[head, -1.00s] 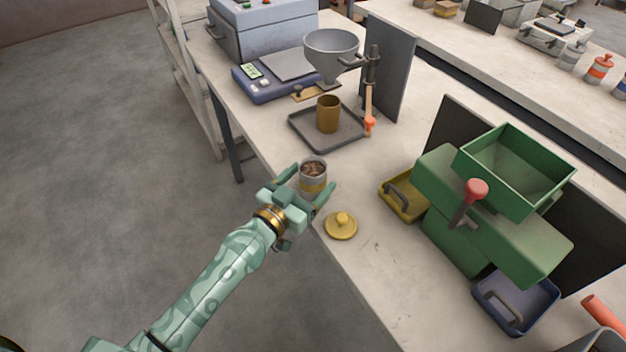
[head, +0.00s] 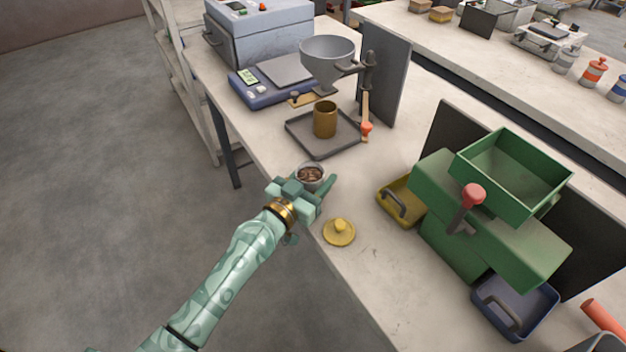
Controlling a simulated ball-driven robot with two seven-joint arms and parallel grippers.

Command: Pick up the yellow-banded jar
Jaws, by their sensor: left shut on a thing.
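The yellow-banded jar (head: 311,175) stands open near the table's front edge, with brown pellets showing inside its rim. My left gripper (head: 312,188) is shut on the jar and hides most of its side and its band. I cannot tell whether the jar's base touches the table. A yellow knobbed lid (head: 339,232) lies on the table just in front of the jar, to the right. My right gripper is out of view.
A grey tray (head: 320,151) with a brown cup (head: 325,118) stands behind the jar, under a grey funnel (head: 327,62). A blue scale (head: 268,92) is further back. A green machine (head: 452,240) with yellow and blue drawers stands at right.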

